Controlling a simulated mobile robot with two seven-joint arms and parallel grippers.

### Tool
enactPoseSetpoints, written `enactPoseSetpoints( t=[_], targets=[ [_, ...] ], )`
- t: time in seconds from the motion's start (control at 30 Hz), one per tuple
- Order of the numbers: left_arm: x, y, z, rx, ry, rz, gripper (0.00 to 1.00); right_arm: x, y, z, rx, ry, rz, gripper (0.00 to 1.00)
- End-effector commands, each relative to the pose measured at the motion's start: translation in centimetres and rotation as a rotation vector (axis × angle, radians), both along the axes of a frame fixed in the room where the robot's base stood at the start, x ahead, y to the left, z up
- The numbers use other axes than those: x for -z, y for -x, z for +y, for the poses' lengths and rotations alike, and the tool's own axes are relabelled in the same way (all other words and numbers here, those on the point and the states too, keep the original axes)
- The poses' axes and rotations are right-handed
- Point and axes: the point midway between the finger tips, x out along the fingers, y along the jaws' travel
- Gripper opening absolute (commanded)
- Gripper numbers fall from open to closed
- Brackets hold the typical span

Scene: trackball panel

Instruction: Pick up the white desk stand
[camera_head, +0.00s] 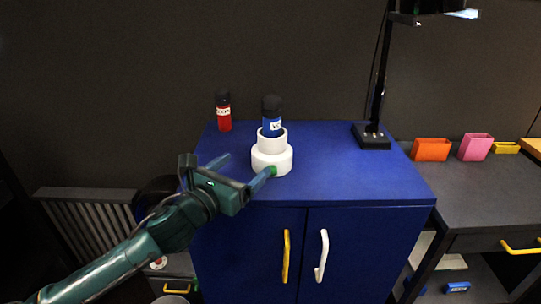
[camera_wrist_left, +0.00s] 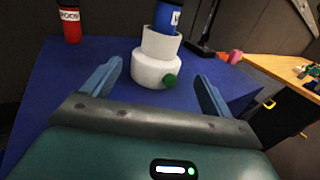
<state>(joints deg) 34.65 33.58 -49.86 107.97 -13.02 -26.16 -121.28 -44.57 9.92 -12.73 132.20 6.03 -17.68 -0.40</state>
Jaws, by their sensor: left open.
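The white desk stand (camera_head: 272,160) stands upright on the blue cabinet, with a wide base, a narrower cup on top and a green round knob on its side. A blue bottle with a black cap (camera_head: 271,118) sits in its cup. The stand also shows in the left wrist view (camera_wrist_left: 155,66), ahead of the fingers. My left gripper (camera_head: 245,165) is open, at the stand's near left side, its two fingers spread and nothing between them. In the wrist view the stand lies beyond the fingertips, roughly between their lines. My right gripper is not in view.
A red bottle (camera_head: 223,112) stands at the cabinet top's back left. A black lamp (camera_head: 372,136) stands at its back right. The blue cabinet top (camera_head: 340,180) is bare to the stand's right. A dark desk with orange (camera_head: 431,149) and pink (camera_head: 475,147) holders is further right.

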Motion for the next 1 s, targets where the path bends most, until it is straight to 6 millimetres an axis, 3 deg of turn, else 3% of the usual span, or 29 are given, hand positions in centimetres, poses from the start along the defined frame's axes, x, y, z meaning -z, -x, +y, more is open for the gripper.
enactPoseSetpoints(
  t=[0.4,0.67,1.0],
  targets=[
    [0.1,-5.5,-3.3,-0.002,0.002,0.000,0.85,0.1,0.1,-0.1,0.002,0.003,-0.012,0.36],
    [0.1,-7.1,-4.2,-0.002,0.001,0.001,0.85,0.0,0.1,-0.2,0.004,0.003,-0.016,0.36],
    [0.1,-10.8,-6.3,-0.003,0.001,0.001,0.85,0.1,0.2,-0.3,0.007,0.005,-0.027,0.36]
  ],
)
